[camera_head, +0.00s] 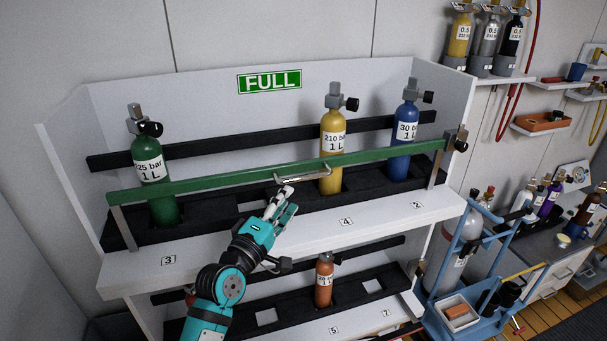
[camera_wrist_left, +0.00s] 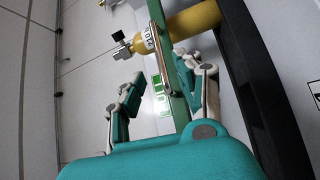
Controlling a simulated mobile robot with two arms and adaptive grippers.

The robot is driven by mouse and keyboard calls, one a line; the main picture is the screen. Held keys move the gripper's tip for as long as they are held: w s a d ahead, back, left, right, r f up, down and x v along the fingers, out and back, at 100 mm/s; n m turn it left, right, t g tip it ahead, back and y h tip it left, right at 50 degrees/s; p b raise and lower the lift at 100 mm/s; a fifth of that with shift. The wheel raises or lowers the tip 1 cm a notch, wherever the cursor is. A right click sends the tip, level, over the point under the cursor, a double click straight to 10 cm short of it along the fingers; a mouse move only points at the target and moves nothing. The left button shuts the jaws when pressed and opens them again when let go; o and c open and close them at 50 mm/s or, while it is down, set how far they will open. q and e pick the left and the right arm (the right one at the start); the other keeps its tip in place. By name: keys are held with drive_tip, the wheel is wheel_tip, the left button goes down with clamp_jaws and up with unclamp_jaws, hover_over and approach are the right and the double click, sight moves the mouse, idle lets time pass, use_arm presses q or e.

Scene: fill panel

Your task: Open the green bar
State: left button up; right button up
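The green bar (camera_head: 225,180) runs across the front of the upper shelf, before the cylinders, and is closed across them. A metal handle (camera_head: 303,178) sits on the bar near its middle. My left gripper (camera_head: 287,198) is just below and left of the handle, fingers pointing up toward it. In the left wrist view, its fingers are spread apart and empty, with the green bar (camera_wrist_left: 172,70) and handle (camera_wrist_left: 159,62) ahead between them. I cannot tell whether a finger touches the bar. My right gripper is in neither view.
Green (camera_head: 152,165), yellow (camera_head: 331,150) and blue (camera_head: 401,138) cylinders stand behind the bar. An orange cylinder (camera_head: 323,282) stands on the lower shelf. A blue cart (camera_head: 478,292) stands to the right. The white shelf edge (camera_head: 300,243) lies under my gripper.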

sight(302, 180)
use_arm(q)
drive_tip(key=p+x, duration=0.1)
drive_tip(key=x, duration=0.8)
clamp_jaws()
